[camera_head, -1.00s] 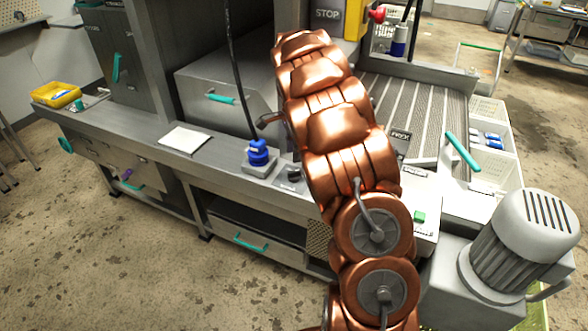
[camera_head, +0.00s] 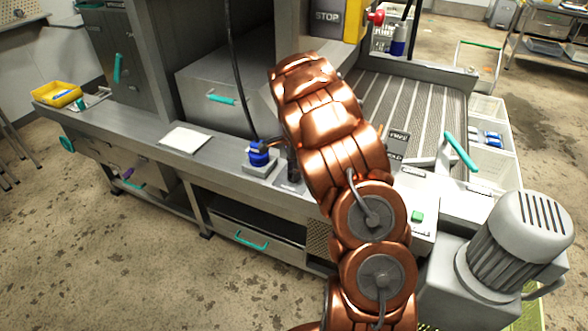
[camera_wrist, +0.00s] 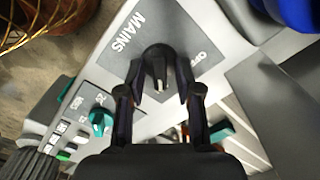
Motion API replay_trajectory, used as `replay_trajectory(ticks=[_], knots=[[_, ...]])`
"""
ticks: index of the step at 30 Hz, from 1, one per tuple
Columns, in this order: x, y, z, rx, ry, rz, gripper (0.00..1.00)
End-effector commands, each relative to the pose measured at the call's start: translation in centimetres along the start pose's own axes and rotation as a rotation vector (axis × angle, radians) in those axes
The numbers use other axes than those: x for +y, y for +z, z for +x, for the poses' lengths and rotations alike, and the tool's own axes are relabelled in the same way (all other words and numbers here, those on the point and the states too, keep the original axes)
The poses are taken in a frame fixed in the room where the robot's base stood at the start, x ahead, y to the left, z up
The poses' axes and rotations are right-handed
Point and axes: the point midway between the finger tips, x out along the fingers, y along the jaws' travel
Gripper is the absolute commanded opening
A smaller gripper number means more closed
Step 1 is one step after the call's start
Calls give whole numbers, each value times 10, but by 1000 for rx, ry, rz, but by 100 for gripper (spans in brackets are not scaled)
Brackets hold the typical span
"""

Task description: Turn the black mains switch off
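The black mains switch (camera_wrist: 158,66) is a round knob with a pale pointer line, on a light grey panel (camera_wrist: 105,62) in the wrist view. "MAINS" is printed at its upper left and "OFF" at its right. My gripper (camera_wrist: 160,84) is open, with one dark finger on each side of the knob. The fingertips are beside the knob; I cannot tell whether they touch it. In the head view my copper arm covers most of the gripper, and the switch cannot be made out clearly.
A blue knob (camera_head: 258,153) on a grey box stands close left of the gripper, also seen in the wrist view (camera_wrist: 292,14). A teal knob (camera_wrist: 100,122) is on a neighbouring panel. A hanging black cable (camera_head: 238,85) and a grey motor (camera_head: 512,240) flank the arm.

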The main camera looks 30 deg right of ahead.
Motion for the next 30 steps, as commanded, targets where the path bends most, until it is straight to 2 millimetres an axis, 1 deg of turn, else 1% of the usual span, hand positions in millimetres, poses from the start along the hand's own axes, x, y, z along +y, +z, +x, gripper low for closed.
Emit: replay_trajectory(ticks=[1, 6, 9, 22, 26, 30], knots=[[0, 0, 0, 0, 0, 0, 26], [0, 0, 0, 0, 0, 0, 8], [0, 0, 0, 0, 0, 0, 0], [0, 0, 1, 0, -1, -24, 0], [0, 0, 2, -1, -2, -72, 0], [-1, 1, 3, 0, -2, -162, 0]])
